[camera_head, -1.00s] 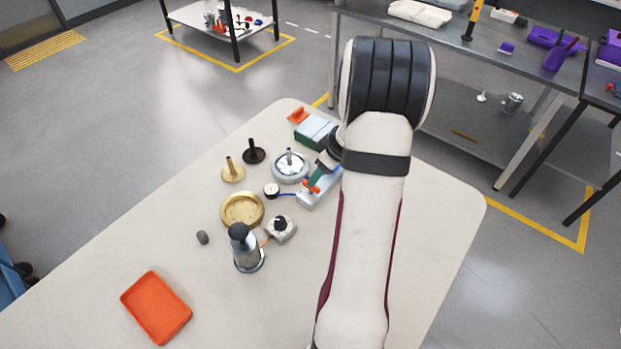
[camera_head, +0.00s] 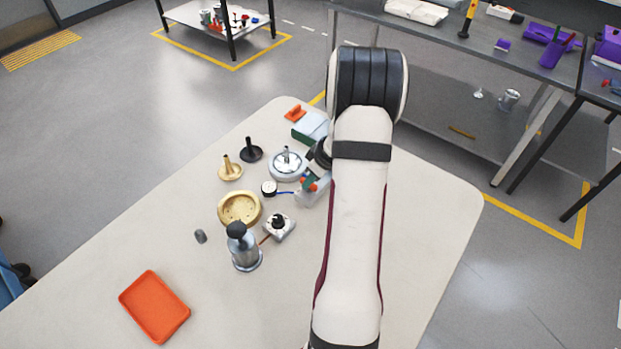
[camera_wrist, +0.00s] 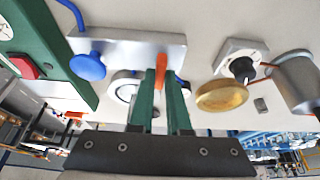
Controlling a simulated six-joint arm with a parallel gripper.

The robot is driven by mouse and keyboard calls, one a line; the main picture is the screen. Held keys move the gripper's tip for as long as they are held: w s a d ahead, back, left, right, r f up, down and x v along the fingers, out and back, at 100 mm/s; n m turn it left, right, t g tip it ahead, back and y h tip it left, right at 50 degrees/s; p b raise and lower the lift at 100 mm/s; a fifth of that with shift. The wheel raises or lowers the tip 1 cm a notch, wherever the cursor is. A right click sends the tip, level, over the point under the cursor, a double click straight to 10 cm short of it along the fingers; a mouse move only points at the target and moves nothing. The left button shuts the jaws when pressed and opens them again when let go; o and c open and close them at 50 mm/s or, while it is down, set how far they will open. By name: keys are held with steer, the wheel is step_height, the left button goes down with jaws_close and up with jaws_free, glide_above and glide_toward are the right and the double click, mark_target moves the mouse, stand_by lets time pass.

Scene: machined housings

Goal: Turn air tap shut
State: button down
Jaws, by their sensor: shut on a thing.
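The air tap is a silver metal block (camera_wrist: 125,48) with an orange lever (camera_wrist: 162,66) and a blue knob (camera_wrist: 88,67), seen in the wrist view. In the head view the block (camera_head: 312,193) is partly hidden behind my arm. My gripper (camera_wrist: 163,76) has green fingers and is shut on the orange lever, which shows between the fingertips. In the wrist view the lever points across the block's long side toward the palm. The fingers hide part of the lever and its pivot.
Left of the tap stand a round silver fixture (camera_head: 287,167), a gauge (camera_head: 269,188) with a blue hose, a brass dish (camera_head: 239,210), a black-knobbed block (camera_head: 279,228) and a metal bottle (camera_head: 246,254). A green-sided box (camera_head: 312,128) stands behind. An orange tray (camera_head: 155,306) lies front left.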

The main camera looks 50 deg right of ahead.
stand_by(0.3)
steer(key=m+h, duration=0.1)
steer(key=m, duration=0.2)
steer(key=shift+a+m, duration=0.1)
steer(key=shift+m, duration=0.3)
steer(key=shift+w+m+g+h, duration=0.1)
steer(key=shift+m+g+h, duration=0.3)
steer(key=shift+m+h, duration=0.9)
steer(key=shift+m+y, duration=0.4)
steer(key=shift+m, duration=0.2)
steer(key=c, duration=0.9)
jaws_free()
steer(key=shift+a, duration=0.1)
steer(key=v, duration=1.6)
